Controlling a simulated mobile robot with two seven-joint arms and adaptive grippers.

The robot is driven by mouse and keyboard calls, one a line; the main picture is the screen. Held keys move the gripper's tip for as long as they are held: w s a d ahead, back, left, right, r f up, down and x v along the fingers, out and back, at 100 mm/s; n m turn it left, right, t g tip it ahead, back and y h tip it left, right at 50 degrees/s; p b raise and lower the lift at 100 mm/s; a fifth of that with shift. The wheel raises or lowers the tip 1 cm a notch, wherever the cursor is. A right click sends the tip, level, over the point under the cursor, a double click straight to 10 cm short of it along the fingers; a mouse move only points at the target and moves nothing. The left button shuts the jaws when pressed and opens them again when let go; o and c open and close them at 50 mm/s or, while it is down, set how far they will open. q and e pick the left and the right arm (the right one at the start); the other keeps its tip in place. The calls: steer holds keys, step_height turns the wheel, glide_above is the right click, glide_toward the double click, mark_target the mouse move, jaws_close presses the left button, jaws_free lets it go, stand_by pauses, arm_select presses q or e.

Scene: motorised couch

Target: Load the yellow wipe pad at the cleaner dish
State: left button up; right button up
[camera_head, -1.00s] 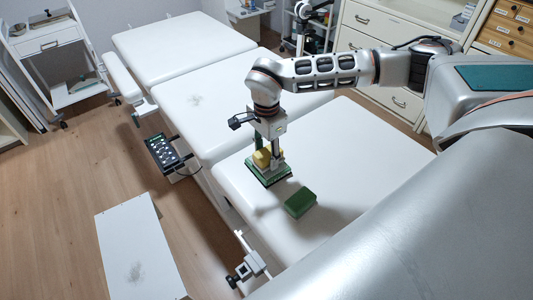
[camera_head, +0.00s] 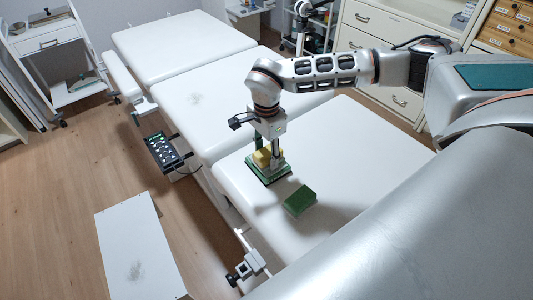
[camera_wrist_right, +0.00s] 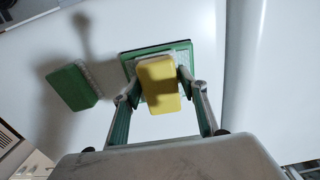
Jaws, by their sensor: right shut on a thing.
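The yellow wipe pad (camera_wrist_right: 160,82) is between the two fingers of my right gripper (camera_wrist_right: 160,92), which is shut on it. In the head view the pad (camera_head: 262,157) shows as a small yellow block under my right gripper (camera_head: 268,158). The green cleaner dish (camera_wrist_right: 182,50), with a pale speckled inside, lies directly beneath the pad. The dish (camera_head: 268,177) also shows in the head view on the white couch. Whether the pad touches the dish is hidden. My left gripper is not in view.
A green block (camera_head: 300,200) lies on the couch (camera_head: 350,150) beside the dish. A black hand control (camera_head: 168,154) hangs at the couch's left side. A white board (camera_head: 140,245) with a smudge is at lower left.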

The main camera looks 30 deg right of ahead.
mark_target(267, 152)
steer(key=shift+s+f, duration=0.1)
steer(key=shift+f, duration=0.05)
stand_by(0.9)
step_height(267, 152, up, 5)
steer(key=p, duration=0.4)
steer(key=shift+p, duration=0.4)
steer(key=shift+r, duration=1.1)
